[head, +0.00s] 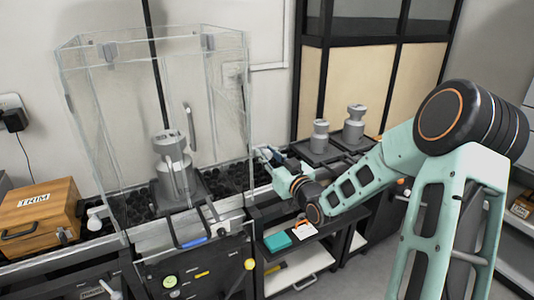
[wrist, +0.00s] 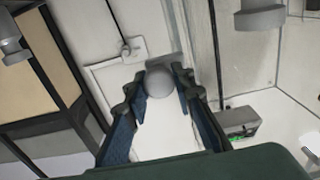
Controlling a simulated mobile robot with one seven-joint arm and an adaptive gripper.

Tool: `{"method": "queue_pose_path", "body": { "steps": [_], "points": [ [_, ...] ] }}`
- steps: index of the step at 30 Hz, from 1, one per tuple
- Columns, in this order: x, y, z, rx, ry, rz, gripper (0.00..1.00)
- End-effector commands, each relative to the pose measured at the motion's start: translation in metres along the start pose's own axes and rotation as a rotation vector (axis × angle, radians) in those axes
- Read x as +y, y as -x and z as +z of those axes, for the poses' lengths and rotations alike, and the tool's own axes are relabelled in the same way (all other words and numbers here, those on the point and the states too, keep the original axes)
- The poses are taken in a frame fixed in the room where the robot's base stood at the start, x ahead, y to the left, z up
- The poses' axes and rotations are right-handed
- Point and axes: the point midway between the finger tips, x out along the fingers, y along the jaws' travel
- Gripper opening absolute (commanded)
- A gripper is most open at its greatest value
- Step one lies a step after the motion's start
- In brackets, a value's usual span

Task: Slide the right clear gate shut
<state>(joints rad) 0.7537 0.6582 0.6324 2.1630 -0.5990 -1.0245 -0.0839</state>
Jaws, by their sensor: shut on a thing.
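A tall clear case (head: 110,140) stands on the dark bench, with a grey metal weight (head: 172,155) inside. Its right clear gate (head: 228,115) is on the side nearest my arm; I cannot tell how far open it is. My gripper (head: 268,155) is beside the case's right side, low down. In the wrist view, my gripper (wrist: 158,88) has its two dark blue fingers shut on a pale round knob (wrist: 155,82).
A wooden TRIM box (head: 38,215) sits left of the case, near a white knob (head: 95,218). Grey weights (head: 320,135) stand on dark plates behind my forearm. A teal block (head: 277,241) lies on a shelf below the gripper.

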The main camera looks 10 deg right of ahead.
Motion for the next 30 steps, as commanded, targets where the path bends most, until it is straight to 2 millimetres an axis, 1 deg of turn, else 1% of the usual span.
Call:
{"method": "queue_pose_path", "body": {
  "steps": [1,6,9,15,29,30],
  "points": [
    [-0.001,0.001,0.022,-0.006,-0.001,-0.001,0.0],
    [0.0,0.001,0.047,-0.005,-0.001,0.0,0.0],
    [0.0,0.001,0.058,-0.005,-0.001,0.0,0.0],
    [0.0,0.001,0.069,-0.006,-0.001,0.0,0.0],
    [0.0,0.002,0.074,-0.012,-0.003,0.0,0.0],
    [0.0,0.002,0.075,-0.013,-0.004,0.0,0.24]
  ]
}}
